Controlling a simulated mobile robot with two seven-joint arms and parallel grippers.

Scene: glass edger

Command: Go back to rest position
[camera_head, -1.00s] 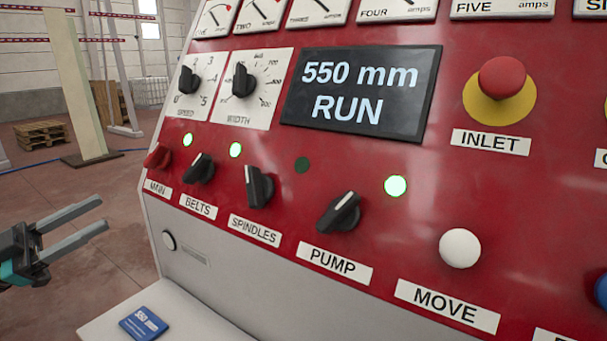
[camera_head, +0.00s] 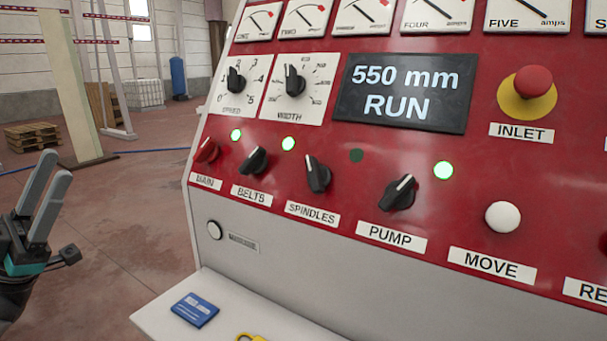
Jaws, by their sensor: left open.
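My left gripper (camera_head: 45,196) is at the left edge of the head view, open and empty, its two grey fingers pointing up. It is apart from the red control panel (camera_head: 330,215), to the left of it. My right gripper is not in the view. The panel's display (camera_head: 405,92) reads "550 mm RUN". Knobs labelled BELTS (camera_head: 252,161), SPINDLES (camera_head: 318,175) and PUMP (camera_head: 397,194) sit below it, beside a red MAIN knob (camera_head: 206,150). Green lamps are lit near MAIN, BELTS and PUMP; the lamp by SPINDLES (camera_head: 356,156) is dark.
A red INLET button (camera_head: 533,82) and a white MOVE button (camera_head: 502,217) are on the panel's right. A blue card (camera_head: 195,309) and a partly cut-off yellow object (camera_head: 251,337) lie on the white ledge (camera_head: 240,301). Open floor lies left; pallets (camera_head: 33,136) stand farther back.

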